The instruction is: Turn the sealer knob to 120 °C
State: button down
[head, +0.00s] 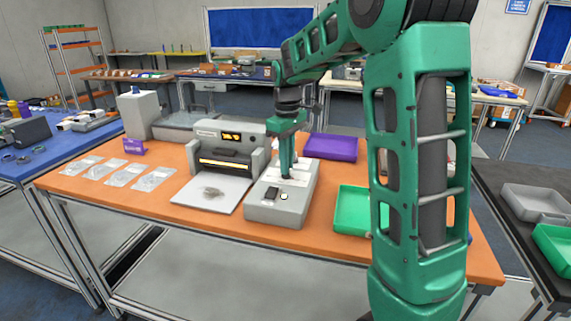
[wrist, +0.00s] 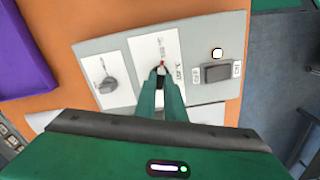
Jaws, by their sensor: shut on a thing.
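The sealer control box (head: 278,212) is a light grey box on the orange table, with a white dial plate, a dark switch and a small round light on top. In the wrist view its panel (wrist: 205,45) shows two white dial plates. My gripper (head: 285,174) points straight down over the box. In the wrist view my gripper (wrist: 161,82) is shut on the knob (wrist: 162,68) of the middle dial, whose red-marked tip shows between the fingers. Most of the knob is hidden. The printed scale is too small to read. A second knob (wrist: 109,85) sits on the left plate, free.
A grey sealer machine (head: 228,146) with a lit display stands left of the box. A purple bin (head: 330,148) is behind it and a green bin (head: 352,208) to its right. Clear bags (head: 122,174) lie at the left of the orange table (head: 240,237).

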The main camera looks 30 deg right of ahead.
jog(key=shift+w+r, duration=0.1)
jog(key=shift+r, duration=0.05)
jog(key=c, duration=1.8)
grip_release()
jog(key=shift+c, duration=0.2)
notch_tip(320, 180, up, 11)
jog(key=shift+f, duration=0.2)
jog(key=shift+d, duration=0.1)
jog(key=s+f+m, duration=0.4)
jog(key=s+f, duration=0.1)
jog(key=s, duration=0.6)
jog(key=s+d+f+m, duration=0.1)
jog(key=s+f+m, duration=0.2)
jog(key=s, duration=0.9)
jog(key=s+d+f+m, duration=0.1)
jog(key=s+f+m, duration=0.3)
jog(key=s, duration=0.7)
notch_tip(320, 180, down, 3)
jog(key=shift+s+d+r+m, duration=0.15)
jog(key=shift+s+r+m, duration=0.05)
jog(key=shift+m, duration=0.1)
